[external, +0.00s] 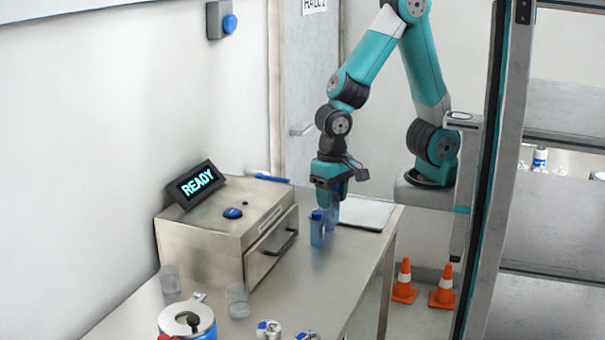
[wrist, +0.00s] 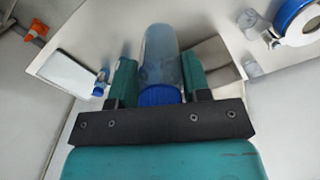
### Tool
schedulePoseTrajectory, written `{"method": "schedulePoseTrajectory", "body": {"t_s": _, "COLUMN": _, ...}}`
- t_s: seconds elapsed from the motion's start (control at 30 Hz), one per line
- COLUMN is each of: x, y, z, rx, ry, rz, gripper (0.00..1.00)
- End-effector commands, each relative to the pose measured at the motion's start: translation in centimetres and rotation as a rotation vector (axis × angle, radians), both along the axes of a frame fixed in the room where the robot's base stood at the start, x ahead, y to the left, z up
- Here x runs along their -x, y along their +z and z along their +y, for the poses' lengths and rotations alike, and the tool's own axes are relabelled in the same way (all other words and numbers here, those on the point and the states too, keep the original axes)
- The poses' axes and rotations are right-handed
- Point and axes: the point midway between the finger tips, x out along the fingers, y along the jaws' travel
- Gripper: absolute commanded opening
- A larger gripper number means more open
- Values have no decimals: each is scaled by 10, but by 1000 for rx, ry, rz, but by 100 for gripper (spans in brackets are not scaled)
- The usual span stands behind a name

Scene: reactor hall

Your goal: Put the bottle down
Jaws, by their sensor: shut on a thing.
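My gripper (external: 331,194) points down over the far part of the table and is shut on a translucent blue bottle (external: 331,217). In the wrist view the bottle (wrist: 161,50) is upright between the two green fingers (wrist: 159,72), with its dark blue cap (wrist: 160,95) nearest the camera. I cannot tell whether its base touches the table. A second blue bottle (external: 317,230) with a blue cap stands close beside it on the table and partly overlaps it in the external view.
A metal drawer box (external: 222,238) with a READY display (external: 195,184) stands left of the bottles. A pale flat panel (external: 366,213) lies right of them. Clear cups (external: 238,299), a blue-rimmed container (external: 187,322) and small white items (external: 269,329) are nearer the camera.

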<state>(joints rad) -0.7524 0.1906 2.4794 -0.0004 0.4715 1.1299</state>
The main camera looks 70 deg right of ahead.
Motion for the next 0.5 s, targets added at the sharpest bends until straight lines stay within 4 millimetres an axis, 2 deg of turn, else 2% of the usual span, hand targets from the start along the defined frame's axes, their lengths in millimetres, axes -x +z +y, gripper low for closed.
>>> {"method": "schedulePoseTrajectory", "body": {"t_s": 0.17, "x": -47, "y": -8, "z": -30, "rx": -2, "ry": -186, "rz": -3, "gripper": 19}}
{"method": "schedulePoseTrajectory", "body": {"t_s": 0.27, "x": -79, "y": -10, "z": -63, "rx": -1, "ry": -333, "rz": -3, "gripper": 19}}
{"method": "schedulePoseTrajectory", "body": {"t_s": 0.4, "x": -117, "y": -10, "z": -118, "rx": -2, "ry": -539, "rz": -4, "gripper": 19}}
{"method": "schedulePoseTrajectory", "body": {"t_s": 0.5, "x": -137, "y": -10, "z": -165, "rx": -1, "ry": -687, "rz": -3, "gripper": 19}}
